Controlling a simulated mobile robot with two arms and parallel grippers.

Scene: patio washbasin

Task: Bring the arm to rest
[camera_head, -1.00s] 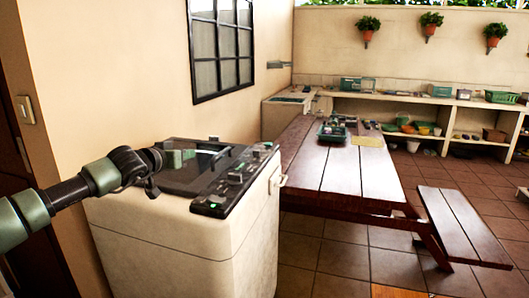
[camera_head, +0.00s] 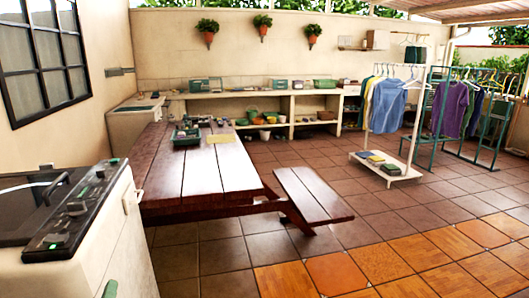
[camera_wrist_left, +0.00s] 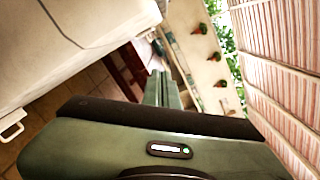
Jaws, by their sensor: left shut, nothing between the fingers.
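My left gripper (camera_wrist_left: 158,88) shows in the left wrist view, with its two green fingers together and nothing between them. It is in free air, tilted relative to the room, with the side of a pale cabinet at the upper left. In the head view only a small green piece (camera_head: 110,289) shows at the bottom edge, beside the washing machine (camera_head: 100,262); it looks like part of my left arm or gripper. The rest of that arm is out of this view. My right gripper is in neither view.
A wooden picnic table (camera_head: 190,165) with a tray (camera_head: 186,137) stands ahead, its bench (camera_head: 312,195) to the right. Shelving (camera_head: 265,103) lines the back wall. Clothes racks (camera_head: 415,120) stand at the right. The tiled floor (camera_head: 380,225) between is clear.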

